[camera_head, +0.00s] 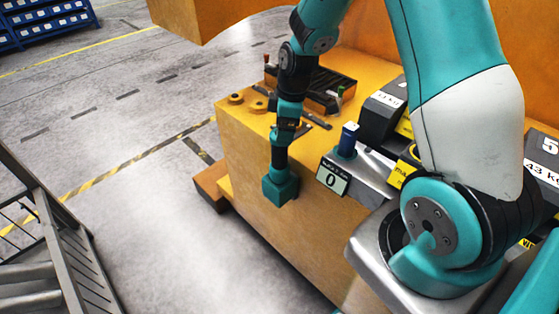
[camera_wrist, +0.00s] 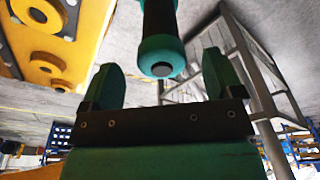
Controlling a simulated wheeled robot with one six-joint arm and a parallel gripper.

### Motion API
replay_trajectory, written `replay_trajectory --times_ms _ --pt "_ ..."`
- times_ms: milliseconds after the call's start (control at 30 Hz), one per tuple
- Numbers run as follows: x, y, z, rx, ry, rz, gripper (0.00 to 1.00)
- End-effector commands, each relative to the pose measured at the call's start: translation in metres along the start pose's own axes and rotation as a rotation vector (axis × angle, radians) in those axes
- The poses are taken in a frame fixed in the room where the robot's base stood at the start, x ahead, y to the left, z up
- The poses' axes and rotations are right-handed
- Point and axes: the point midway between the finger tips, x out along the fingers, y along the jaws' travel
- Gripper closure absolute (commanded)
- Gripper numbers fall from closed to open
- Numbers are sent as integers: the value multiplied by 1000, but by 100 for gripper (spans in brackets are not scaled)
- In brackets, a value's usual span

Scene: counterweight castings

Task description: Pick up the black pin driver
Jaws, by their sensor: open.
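In the head view my gripper (camera_head: 281,187) hangs in front of the yellow block's near side. I cannot make out the pin driver there.
The yellow casting (camera_head: 245,150) carries raised rings (camera_wrist: 50,60) and a dark tray (camera_head: 325,90). A scale display (camera_head: 332,178) reading 0 and a blue cylinder (camera_head: 348,139) stand right of my gripper. Metal stairs (camera_head: 45,235) are at left. Open floor (camera_head: 150,240) lies between.

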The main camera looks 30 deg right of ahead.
Motion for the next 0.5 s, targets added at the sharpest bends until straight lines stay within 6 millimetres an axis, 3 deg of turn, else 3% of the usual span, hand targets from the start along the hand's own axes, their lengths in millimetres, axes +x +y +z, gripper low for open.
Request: replay_trajectory --times_ms 500 --pt "51 -1 -4 0 0 -1 14"
